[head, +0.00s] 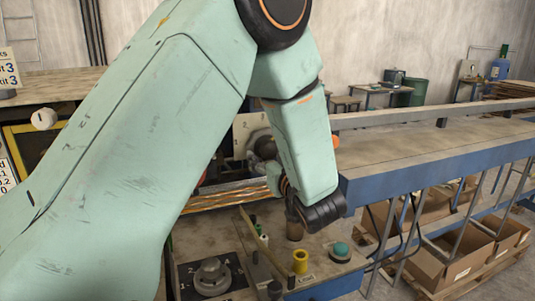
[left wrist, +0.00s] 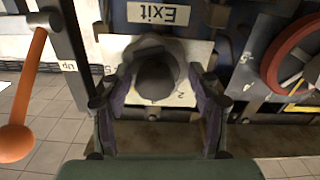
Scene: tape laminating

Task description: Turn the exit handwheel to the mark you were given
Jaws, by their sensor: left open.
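The exit handwheel (left wrist: 157,76) is a dark grey round knob on a pale numbered plate (left wrist: 187,62). The "Exit" label (left wrist: 158,14) appears upside down beside it in the left wrist view. My left gripper (left wrist: 156,88) is open, with one finger on each side of the handwheel. I cannot tell whether the fingers touch it. In the head view, the pale plate (head: 240,143) and part of the grey handwheel (head: 262,142) show behind my left arm, which hides most of the gripper. The handwheel's mark cannot be read clearly. My right gripper is not in view.
A red-rimmed wheel (left wrist: 303,57) and an orange-ended lever (left wrist: 16,141) flank the handwheel. In the head view, a grey dial (head: 212,274), a yellow spool (head: 300,262) and a teal knob (head: 341,249) are on the front bench. A long blue-edged table (head: 440,143) extends right.

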